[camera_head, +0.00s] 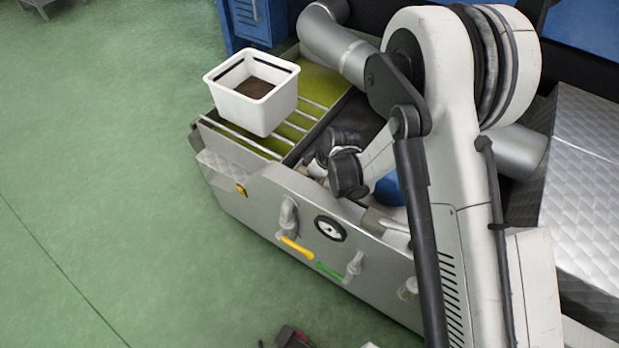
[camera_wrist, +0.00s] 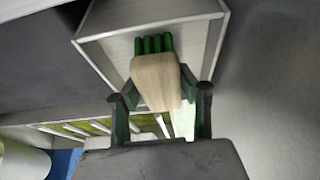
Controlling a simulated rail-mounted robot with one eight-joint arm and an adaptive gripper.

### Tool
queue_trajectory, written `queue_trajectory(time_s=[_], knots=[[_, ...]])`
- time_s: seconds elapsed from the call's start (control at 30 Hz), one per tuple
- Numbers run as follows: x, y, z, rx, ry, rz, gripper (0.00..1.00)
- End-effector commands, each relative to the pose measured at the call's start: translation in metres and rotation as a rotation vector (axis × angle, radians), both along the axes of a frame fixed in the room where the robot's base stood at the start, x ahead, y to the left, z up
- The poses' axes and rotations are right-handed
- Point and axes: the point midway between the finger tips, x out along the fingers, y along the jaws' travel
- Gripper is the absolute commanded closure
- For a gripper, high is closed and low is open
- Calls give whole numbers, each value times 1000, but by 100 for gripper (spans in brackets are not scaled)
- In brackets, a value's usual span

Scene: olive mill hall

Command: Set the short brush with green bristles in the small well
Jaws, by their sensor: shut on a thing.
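My gripper (camera_wrist: 163,100) is shut on the short brush, with one dark finger on each side of it. The brush (camera_wrist: 155,82) has a pale wooden body, and its green bristles (camera_wrist: 153,44) point toward the top of the wrist view. Beyond it is a small square metal well (camera_wrist: 203,48) with thin pale walls. The brush overlaps the well's opening in the wrist view; I cannot tell how deep it is or whether it touches the walls. In the head view my arm hides the brush and well.
A white tub (camera_head: 252,108) with dark contents stands on the bars over the yellow-green trough (camera_head: 318,84) of the metal machine. A gauge (camera_head: 331,228), a yellow lever (camera_head: 297,247) and a green lever (camera_head: 328,270) are on its front.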

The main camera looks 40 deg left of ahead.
Motion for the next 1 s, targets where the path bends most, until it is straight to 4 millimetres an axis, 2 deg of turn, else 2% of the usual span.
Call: queue_trajectory(time_s=[0.03, 0.17, 0.53, 0.67, 1.0], knots=[[0, 0, -1, 0, 0, 0, 64], [0, 0, 0, 0, 0, 0, 47], [0, 0, 5, 0, 0, 0, 47], [1, -7, 24, 0, 0, -1, 47], [1, -33, 87, 0, -1, -1, 47]])
